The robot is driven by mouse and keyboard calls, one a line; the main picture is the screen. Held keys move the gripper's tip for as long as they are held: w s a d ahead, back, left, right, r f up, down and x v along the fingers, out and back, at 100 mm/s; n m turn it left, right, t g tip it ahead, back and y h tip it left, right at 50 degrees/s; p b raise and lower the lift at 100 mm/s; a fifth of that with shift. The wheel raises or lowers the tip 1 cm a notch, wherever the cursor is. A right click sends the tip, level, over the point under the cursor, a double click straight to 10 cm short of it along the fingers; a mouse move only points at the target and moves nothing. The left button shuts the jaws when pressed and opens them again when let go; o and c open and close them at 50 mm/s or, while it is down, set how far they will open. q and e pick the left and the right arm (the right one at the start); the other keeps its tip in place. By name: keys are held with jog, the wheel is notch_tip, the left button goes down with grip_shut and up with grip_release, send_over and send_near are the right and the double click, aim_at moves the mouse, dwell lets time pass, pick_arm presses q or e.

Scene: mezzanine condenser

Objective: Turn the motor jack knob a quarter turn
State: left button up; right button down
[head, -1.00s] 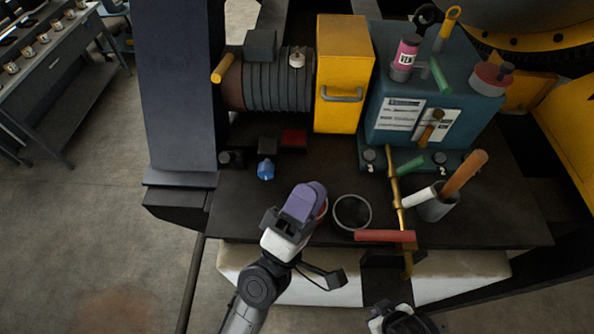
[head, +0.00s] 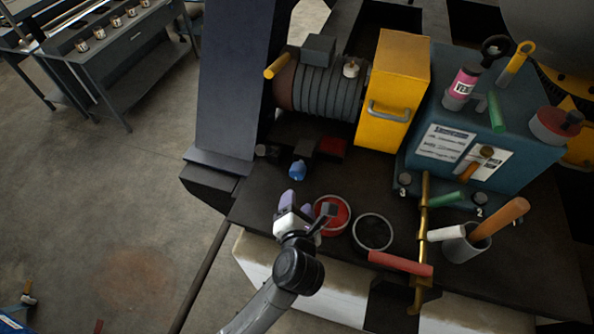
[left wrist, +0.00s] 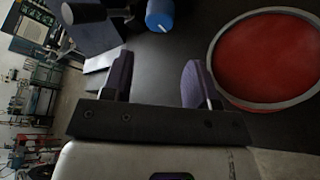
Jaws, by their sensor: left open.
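A small blue knob (head: 297,170) stands on the dark deck in front of the ribbed motor (head: 318,90); I take it for the motor jack knob. It also shows at the top of the left wrist view (left wrist: 159,14), with a white mark on its face. My left gripper (head: 289,199) is open, with purple fingers, just on the near side of the knob and apart from it. In the left wrist view nothing is between its fingers (left wrist: 158,78), and the knob lies beyond them. My right gripper is not in view.
A red round dish (head: 332,230) sits right beside my left gripper, and an empty ring (head: 373,215) is further right. A red-handled brass bar (head: 424,205), a cup (head: 459,250) and a yellow box (head: 392,90) stand right. A dark column (head: 240,80) rises left.

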aim_at(297, 176)
pick_arm(q)
jog(key=p+x, duration=0.1)
jog(key=x, duration=0.9)
jog(key=shift+x, duration=0.95)
jog(key=shift+c, duration=0.5)
jog(key=shift+r, duration=0.1)
jog(key=c, duration=0.5)
jog(key=shift+r+n+h+p, duration=0.15)
jog(key=shift+n+h+p, duration=0.2)
jog(key=shift+p, duration=0.6)
jog(key=shift+c, duration=0.2)
jog(key=shift+n+g+h+p, duration=0.35)
jog(key=shift+n+p, duration=0.4)
jog(key=shift+p, duration=0.45)
jog(key=shift+n+g+h+p, duration=0.45)
jog(key=shift+n+p, duration=0.35)
jog(key=shift+p, duration=0.4)
jog(key=shift+d+n+h+p, duration=0.1)
jog(key=shift+n+h+p, duration=0.15)
jog(key=shift+n+p, duration=0.2)
